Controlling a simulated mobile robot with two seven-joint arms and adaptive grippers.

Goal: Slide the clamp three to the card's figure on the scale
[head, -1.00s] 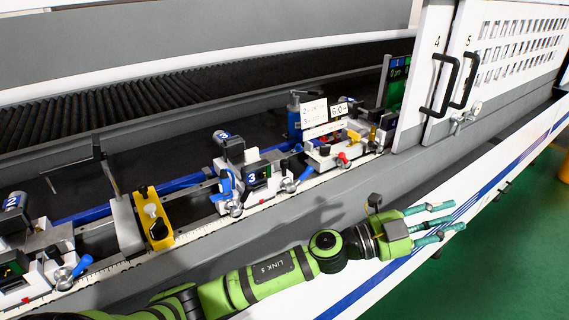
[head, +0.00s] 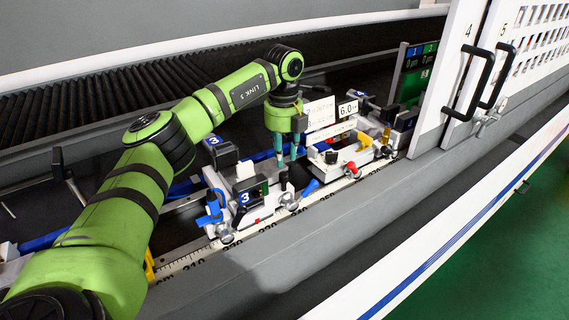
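Clamp three (head: 252,200) is a white block with a dark display marked 3, blue levers and metal knobs. It sits on the rail behind the printed scale (head: 190,259). A white card (head: 320,112) with small, unreadable print stands behind the clamps, beside a plate reading 6.0 (head: 348,109). My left gripper (head: 286,163) points down just behind the right end of clamp three. Its teal fingers are apart, with nothing seen between them; whether they touch the clamp I cannot tell. My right gripper is not in view.
Another white clamp unit (head: 345,155) with red and yellow knobs stands close to the right of clamp three. White doors (head: 440,80) with black handles are at the right. My arm hides the rail's left part. The grey front ledge (head: 330,225) is clear.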

